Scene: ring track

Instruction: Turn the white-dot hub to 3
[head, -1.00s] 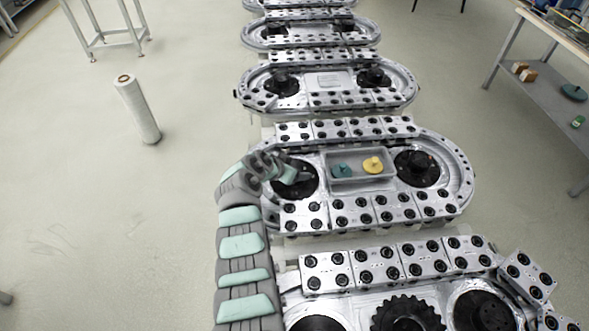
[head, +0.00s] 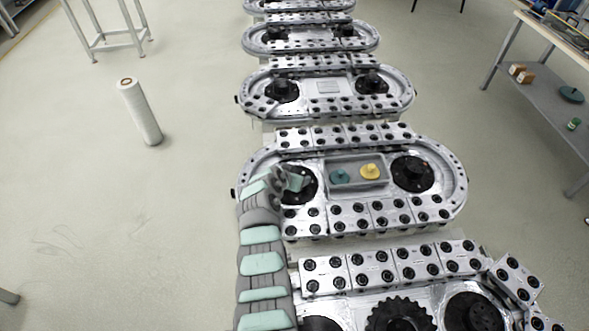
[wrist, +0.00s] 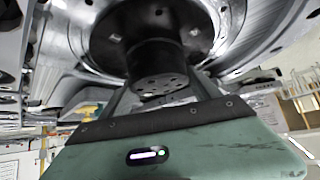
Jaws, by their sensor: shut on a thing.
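The hub in my grip is a black disc with a raised post, at the left end of the middle ring track. In the head view this left hub (head: 307,194) is partly hidden by my gripper (head: 295,182). In the wrist view the hub's post (wrist: 155,68) stands between the fingers of my gripper (wrist: 158,88), which is shut on it. Small pale spots show on the hub flange, but I cannot tell which is the white dot. No number marks are readable. A second black hub (head: 413,173) sits at the track's right end, with a small orange spot.
A grey tray (head: 345,185) between the hubs holds a teal piece (head: 340,177) and a yellow piece (head: 370,171). Plates with black rollers line the track (head: 456,190). More tracks stand in front and behind. A white roll (head: 140,112) stands on the open floor at left.

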